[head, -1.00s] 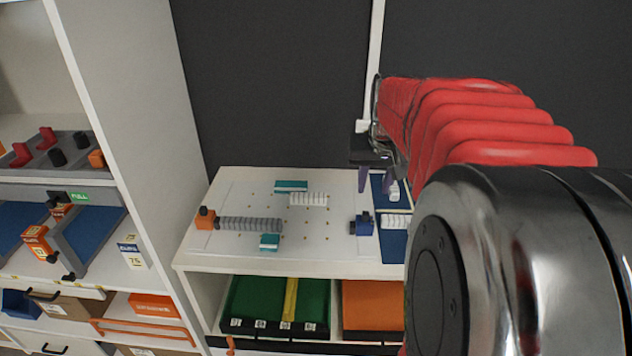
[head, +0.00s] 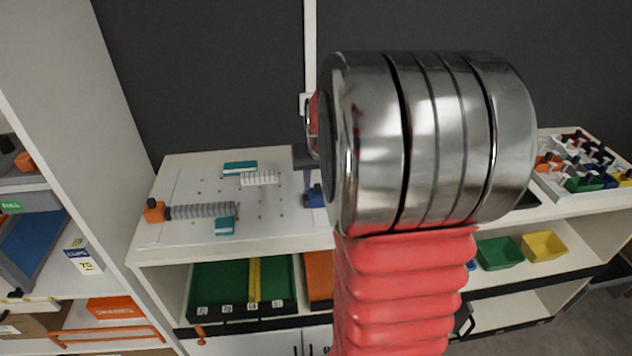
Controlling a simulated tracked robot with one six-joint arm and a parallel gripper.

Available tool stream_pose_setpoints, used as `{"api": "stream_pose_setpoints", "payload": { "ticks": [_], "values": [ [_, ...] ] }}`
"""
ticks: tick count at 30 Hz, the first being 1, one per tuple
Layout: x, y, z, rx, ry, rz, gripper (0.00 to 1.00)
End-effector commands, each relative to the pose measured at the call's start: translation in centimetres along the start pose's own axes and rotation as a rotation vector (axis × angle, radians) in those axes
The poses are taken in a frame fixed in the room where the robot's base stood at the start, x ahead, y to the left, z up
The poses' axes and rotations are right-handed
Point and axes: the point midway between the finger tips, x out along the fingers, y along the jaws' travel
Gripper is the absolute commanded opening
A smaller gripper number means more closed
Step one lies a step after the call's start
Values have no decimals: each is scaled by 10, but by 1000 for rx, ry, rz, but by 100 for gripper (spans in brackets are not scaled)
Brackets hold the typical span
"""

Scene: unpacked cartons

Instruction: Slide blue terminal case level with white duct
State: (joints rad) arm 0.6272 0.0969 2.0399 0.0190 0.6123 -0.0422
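The white ribbed duct (head: 260,178) lies on the white board on the counter, just below a teal block (head: 240,168). The blue terminal case (head: 314,197), a small blue block with a dark knob at its left, sits to the right of the duct and a little nearer the front. Its right side is hidden by my arm. My gripper (head: 307,181) is mostly hidden behind my arm; one purple finger shows, pointing down just above and behind the blue case. Contact and opening cannot be told.
A grey ribbed duct (head: 200,211) with an orange end block (head: 154,211) and another teal block (head: 224,226) lie on the board's left and front. A tray of coloured parts (head: 585,162) stands at far right. A tall white shelf (head: 75,110) bounds the left.

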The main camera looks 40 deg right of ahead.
Motion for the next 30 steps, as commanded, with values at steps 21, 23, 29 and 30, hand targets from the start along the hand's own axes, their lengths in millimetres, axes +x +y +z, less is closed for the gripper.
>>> {"api": "stream_pose_setpoints", "payload": {
  "ticks": [21, 23, 29, 30],
  "values": [
    [15, 0, 0, 0, 0, 0, 17],
    [15, 0, 0, 0, 0, 0, 13],
    [15, 0, 0, 1, 0, 0, 0],
    [15, 0, 0, 1, 0, 0, 0]
  ]
}}
